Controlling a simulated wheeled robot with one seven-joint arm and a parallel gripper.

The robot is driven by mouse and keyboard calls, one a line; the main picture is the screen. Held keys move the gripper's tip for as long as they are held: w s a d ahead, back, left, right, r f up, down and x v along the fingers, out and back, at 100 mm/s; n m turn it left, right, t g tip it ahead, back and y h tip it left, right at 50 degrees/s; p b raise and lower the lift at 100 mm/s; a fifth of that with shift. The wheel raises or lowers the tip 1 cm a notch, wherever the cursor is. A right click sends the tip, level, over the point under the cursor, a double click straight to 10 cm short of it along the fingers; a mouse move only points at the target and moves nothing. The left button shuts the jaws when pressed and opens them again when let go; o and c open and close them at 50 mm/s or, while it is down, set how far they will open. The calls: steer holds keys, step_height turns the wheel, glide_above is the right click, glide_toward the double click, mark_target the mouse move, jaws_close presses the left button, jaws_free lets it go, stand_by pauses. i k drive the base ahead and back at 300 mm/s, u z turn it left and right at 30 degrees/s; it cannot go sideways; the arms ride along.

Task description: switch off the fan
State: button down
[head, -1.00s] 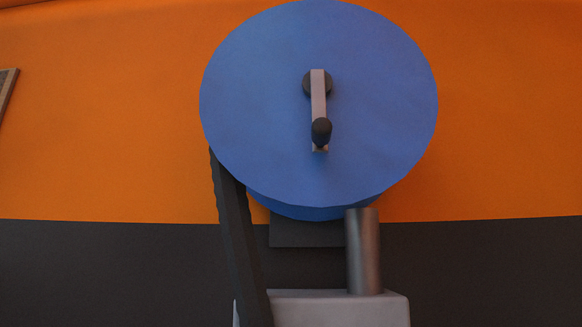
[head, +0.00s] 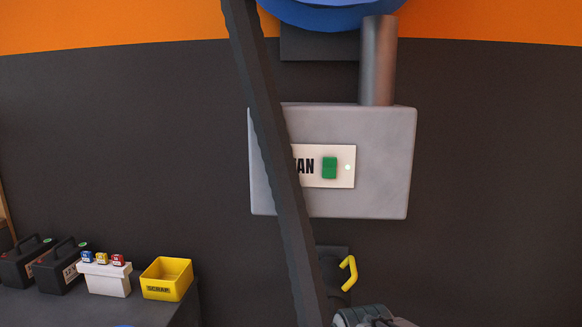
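A grey wall box (head: 385,165) carries a cream plate (head: 342,180) with the letters "AN" visible; a dark hanging strip crosses in front and hides the plate's left end. A green switch (head: 329,167) sits on the plate. A small pale dot (head: 348,167), which looks like a lit lamp, is just right of it. Whether the switch is on or off cannot be told from its shape. My gripper is not recognisable in view; nothing is touching the switch.
A metal pipe (head: 378,60) rises from the box. Below are a yellow hook (head: 348,273) and a grey rounded part (head: 368,316). A yellow bin (head: 166,278) stands at lower left.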

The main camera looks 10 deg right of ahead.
mark_target(329, 164)
steer(key=u, duration=2.5)
steer(key=i, duration=0.35)
steer(key=z, duration=2.45)
